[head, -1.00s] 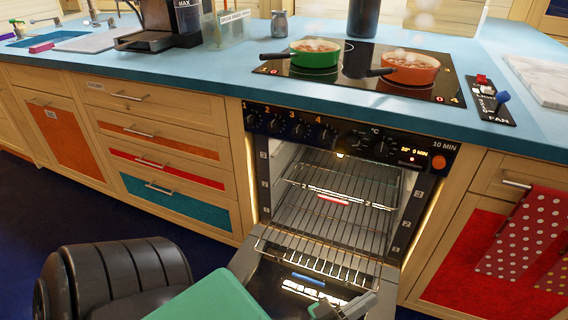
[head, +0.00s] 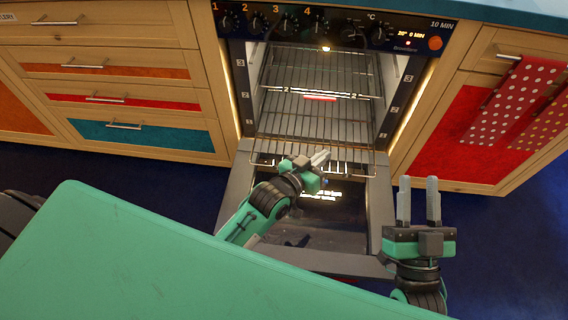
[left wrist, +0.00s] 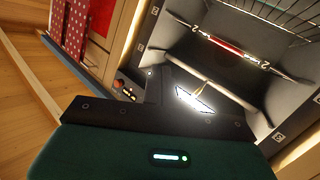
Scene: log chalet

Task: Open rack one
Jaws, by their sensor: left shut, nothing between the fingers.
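The oven (head: 228,130) stands with its door (head: 290,232) folded down. The lower wire rack (head: 285,150) sticks out over the door. A higher rack with a red front tag (head: 320,98) marked 2 sits inside; the tag also shows in the left wrist view (left wrist: 222,42). My left gripper (head: 320,158) is shut and empty at the lower rack's front part, over the door. I cannot tell whether it touches the wires. My right gripper (head: 418,200) is open and empty, fingers pointing up in the picture, right of the door.
Drawers (head: 125,95) are left of the oven. A red cabinet door (head: 460,140) with a polka-dot towel (head: 513,100) is on the right. Oven knobs (head: 287,22) line the top. Dark blue floor (head: 500,240) is free at the right.

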